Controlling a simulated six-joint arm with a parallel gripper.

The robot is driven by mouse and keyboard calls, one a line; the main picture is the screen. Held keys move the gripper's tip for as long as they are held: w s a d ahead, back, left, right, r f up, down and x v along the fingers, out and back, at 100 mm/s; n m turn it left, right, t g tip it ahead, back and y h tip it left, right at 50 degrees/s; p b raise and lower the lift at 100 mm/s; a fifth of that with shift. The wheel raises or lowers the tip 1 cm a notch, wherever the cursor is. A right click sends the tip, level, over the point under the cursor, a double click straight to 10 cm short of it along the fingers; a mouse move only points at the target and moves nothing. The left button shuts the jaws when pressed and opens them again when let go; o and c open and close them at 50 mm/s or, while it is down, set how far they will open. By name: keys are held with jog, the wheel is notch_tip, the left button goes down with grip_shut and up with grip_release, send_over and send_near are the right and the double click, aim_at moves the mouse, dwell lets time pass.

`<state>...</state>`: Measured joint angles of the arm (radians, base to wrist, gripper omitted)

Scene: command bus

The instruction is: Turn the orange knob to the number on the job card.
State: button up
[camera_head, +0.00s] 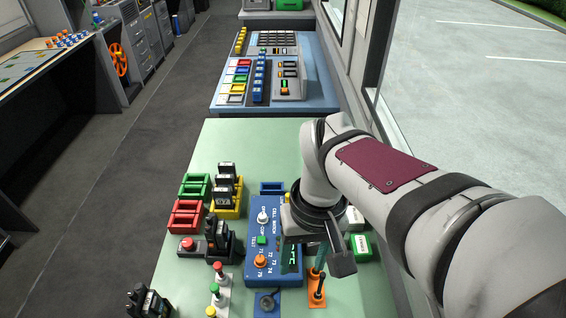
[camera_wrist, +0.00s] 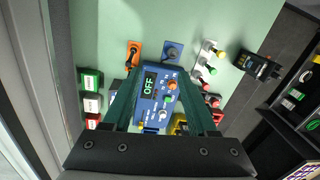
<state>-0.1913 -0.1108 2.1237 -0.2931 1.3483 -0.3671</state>
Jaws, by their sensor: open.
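The orange knob (camera_head: 260,261) sits on the lower part of the blue control box (camera_head: 251,238), with small printed numbers beside it. It also shows in the wrist view (camera_wrist: 172,86), between the two green fingers of my gripper (camera_wrist: 161,72). My gripper is open and empty, above the box and apart from the knob. In the head view my wrist covers the right part of the box. The display (camera_wrist: 150,83) reads OFF in the wrist view. A white knob (camera_head: 263,217) and a green button (camera_head: 261,240) are above the orange knob. I cannot make out a job card.
Red (camera_head: 186,215), green (camera_head: 195,187) and yellow (camera_head: 227,211) trays stand left of the box. The green tabletop (camera_head: 285,150) is clear toward the back.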

aim_at(260, 259)
jog(key=w+a+f+n+h, duration=0.1)
jog(key=w+a+f+n, duration=0.3)
jog(key=w+a+n, duration=0.45)
jog(key=shift+m, duration=0.55)
jog(key=w+f, duration=0.1)
jog(key=f, duration=0.4)
jog(key=w+f, duration=0.1)
jog(key=f, duration=0.9)
jog(key=shift+w, duration=0.4)
jog(key=shift+c, duration=0.2)
grip_shut()
